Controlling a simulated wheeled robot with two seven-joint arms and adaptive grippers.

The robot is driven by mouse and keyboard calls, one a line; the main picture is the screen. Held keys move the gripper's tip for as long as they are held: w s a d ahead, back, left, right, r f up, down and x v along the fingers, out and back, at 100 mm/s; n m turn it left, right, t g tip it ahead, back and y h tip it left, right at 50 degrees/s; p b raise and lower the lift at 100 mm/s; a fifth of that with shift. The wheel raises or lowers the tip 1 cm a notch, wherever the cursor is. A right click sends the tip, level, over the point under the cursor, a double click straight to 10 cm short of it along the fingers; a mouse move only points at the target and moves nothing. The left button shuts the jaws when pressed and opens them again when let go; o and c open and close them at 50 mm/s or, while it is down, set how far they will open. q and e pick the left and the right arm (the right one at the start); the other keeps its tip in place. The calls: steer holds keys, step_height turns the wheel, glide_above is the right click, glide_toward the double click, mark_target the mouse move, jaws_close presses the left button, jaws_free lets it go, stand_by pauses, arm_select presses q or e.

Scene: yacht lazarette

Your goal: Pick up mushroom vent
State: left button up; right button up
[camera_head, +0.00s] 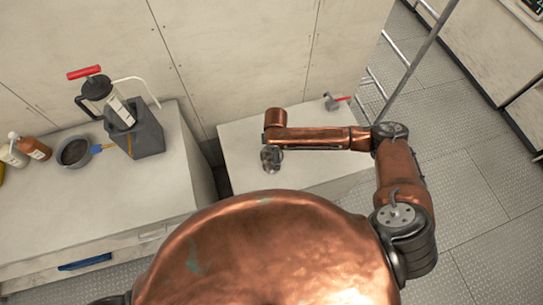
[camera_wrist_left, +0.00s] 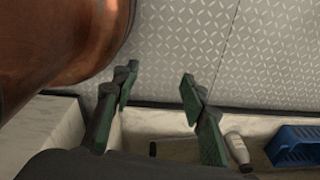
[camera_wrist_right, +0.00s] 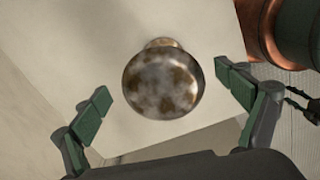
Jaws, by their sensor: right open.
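The mushroom vent (camera_wrist_right: 162,85) is a round, mottled grey and brown metal dome with a small paler part showing behind it. In the right wrist view it is in the middle, over the pale worktop. My right gripper (camera_wrist_right: 163,88) is open, with one green-padded finger on each side of the vent and gaps between. In the head view a small mottled metallic shape (camera_head: 271,158) shows below my right wrist; I cannot tell there vent from gripper. My left gripper (camera_wrist_left: 156,88) is open and empty above an open drawer.
The drawer holds a blue basket (camera_wrist_left: 292,146) and a pale-handled tool (camera_wrist_left: 237,148). A grey valve with a red handle (camera_head: 333,101) lies on the right worktop. A pump (camera_head: 108,98) in a grey holder, a bowl (camera_head: 75,152) and bottles stand on the left worktop.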

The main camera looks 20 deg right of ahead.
steer(key=f, duration=0.2)
steer(key=a+f, duration=0.1)
steer(key=f, duration=0.1)
steer(key=shift+w+f, duration=0.15)
steer(key=shift+f, duration=0.7)
steer(key=shift+c, duration=1.1)
steer(key=c, duration=0.8)
arm_select(q)
steer(key=shift+s+a, duration=0.1)
steer(key=shift+s, duration=0.5)
arm_select(e)
steer(key=c, duration=0.7)
steer(key=shift+c, duration=0.9)
